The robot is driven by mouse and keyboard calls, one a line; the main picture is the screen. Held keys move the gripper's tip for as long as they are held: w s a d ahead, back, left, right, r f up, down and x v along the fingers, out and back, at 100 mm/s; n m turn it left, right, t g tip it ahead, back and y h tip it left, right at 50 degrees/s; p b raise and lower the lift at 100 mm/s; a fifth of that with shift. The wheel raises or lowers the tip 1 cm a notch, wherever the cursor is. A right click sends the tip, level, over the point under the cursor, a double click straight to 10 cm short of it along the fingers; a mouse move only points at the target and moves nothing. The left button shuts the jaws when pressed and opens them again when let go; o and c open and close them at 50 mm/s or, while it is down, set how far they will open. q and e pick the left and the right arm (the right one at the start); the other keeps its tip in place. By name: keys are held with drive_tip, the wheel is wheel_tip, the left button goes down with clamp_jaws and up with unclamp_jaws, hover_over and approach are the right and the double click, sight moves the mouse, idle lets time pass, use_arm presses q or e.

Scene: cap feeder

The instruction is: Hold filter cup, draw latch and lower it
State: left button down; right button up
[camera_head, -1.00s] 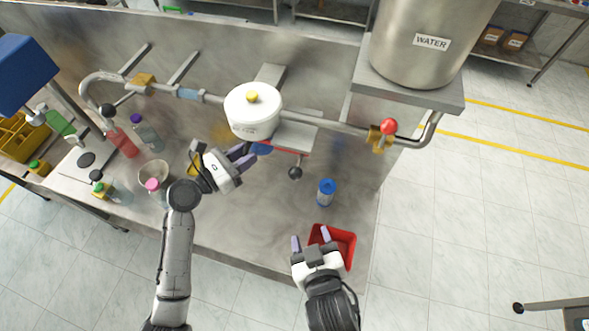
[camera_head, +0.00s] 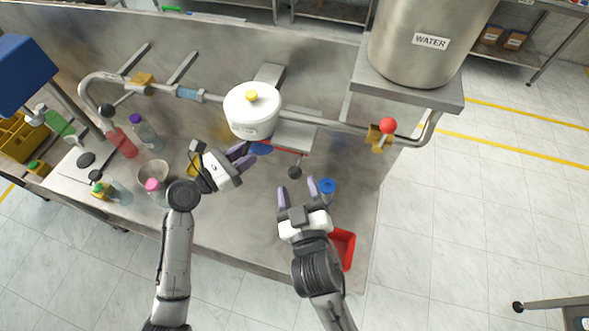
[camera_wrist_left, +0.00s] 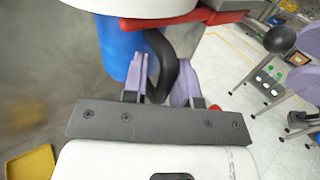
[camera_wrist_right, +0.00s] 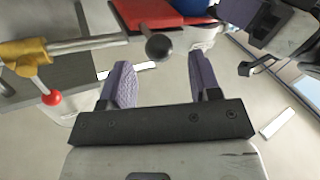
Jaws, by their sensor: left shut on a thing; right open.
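The blue filter cup (camera_head: 261,149) sits under the white lidded pot (camera_head: 250,118); it is large in the left wrist view (camera_wrist_left: 117,48). My left gripper (camera_head: 243,158) is shut on the cup's curved black handle (camera_wrist_left: 162,65). A latch rod with a dark ball knob (camera_head: 295,172) sticks out below a red plate (camera_wrist_right: 150,12) beside the cup. The knob (camera_wrist_right: 158,46) also shows in the right wrist view, beyond my fingertips. My right gripper (camera_head: 297,188) is open and empty, just below the knob in the head view, apart from it.
A blue-capped bottle (camera_head: 327,188) stands close to the right gripper. A red tray (camera_head: 342,248) lies at the bench's front right. A pipe with a red-balled valve (camera_head: 388,127) runs behind, near the water tank (camera_head: 425,45). Bottles and a bowl (camera_head: 153,172) crowd the left.

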sight(296, 179)
drive_tip(key=shift+x, duration=2.45)
drive_tip(key=shift+c, duration=0.4)
